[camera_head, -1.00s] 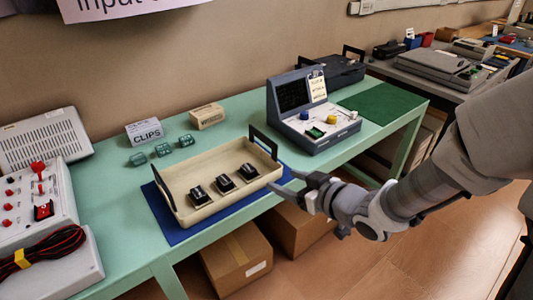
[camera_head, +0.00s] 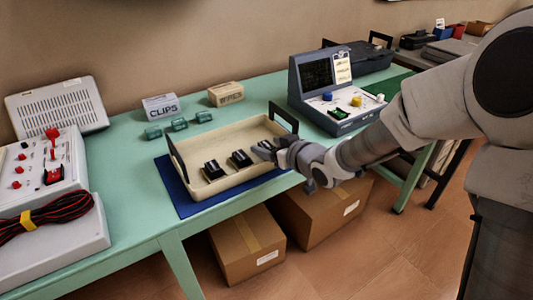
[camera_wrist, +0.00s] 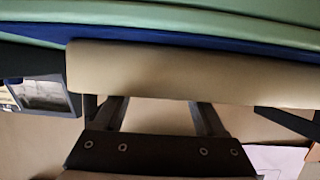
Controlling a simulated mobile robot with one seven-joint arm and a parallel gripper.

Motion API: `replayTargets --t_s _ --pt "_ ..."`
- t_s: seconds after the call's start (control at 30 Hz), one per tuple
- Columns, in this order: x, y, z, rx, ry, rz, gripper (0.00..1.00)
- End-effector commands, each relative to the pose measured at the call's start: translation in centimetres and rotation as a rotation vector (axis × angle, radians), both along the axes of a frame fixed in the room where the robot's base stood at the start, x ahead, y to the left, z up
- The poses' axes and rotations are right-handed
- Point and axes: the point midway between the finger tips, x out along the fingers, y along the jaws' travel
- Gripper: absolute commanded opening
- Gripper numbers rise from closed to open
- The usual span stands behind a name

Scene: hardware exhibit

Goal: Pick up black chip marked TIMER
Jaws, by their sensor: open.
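Black chips sit in a cream tray (camera_head: 225,190) in the head view. One chip (camera_head: 213,170) is at the left and another chip (camera_head: 240,158) is in the middle. A third spot at the right is mostly hidden by my gripper (camera_head: 264,150). No chip marking is readable, so I cannot tell which one is TIMER. My gripper is over the right part of the tray, open. In the wrist view my two fingers (camera_wrist: 160,118) are apart with nothing visible between them, near the tray's cream wall (camera_wrist: 190,72). No chip shows clearly there.
The tray stands on a blue mat (camera_head: 180,200) on a green table (camera_head: 125,190), with a raised black handle (camera_head: 284,116) at its right end. Cardboard boxes (camera_head: 235,240) are below.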

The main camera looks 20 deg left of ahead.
Motion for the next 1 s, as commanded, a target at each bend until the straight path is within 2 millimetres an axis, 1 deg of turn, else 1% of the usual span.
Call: replayTargets --t_s 0.03,0.13,0.37,0.4,0.47,0.5,0.57,0.7,0.8,1.0 --pt "0.43 0.47 -0.56 -0.001 0.001 0.001 0.72" --pt "0.9 1.02 -0.68 -0.001 -0.001 0.0 0.72" --pt "1.04 1.13 -0.59 0.0 0.0 -0.001 0.72" --pt "1.04 1.12 -0.6 -0.001 0.0 -0.001 0.69" --pt "1.04 1.11 -0.59 -0.001 0.0 -0.001 0.58" --pt "1.04 1.11 -0.59 -0.001 0.0 -0.001 0.51" --pt "1.04 1.09 -0.6 -0.001 0.0 -0.001 0.4" --pt "1.03 1.09 -0.6 -0.001 0.0 -0.001 0.15" --pt "1.03 1.09 -0.6 -0.001 0.0 -0.001 0.0" --pt "1.03 1.09 -0.59 0.0 0.0 -0.001 0.0"
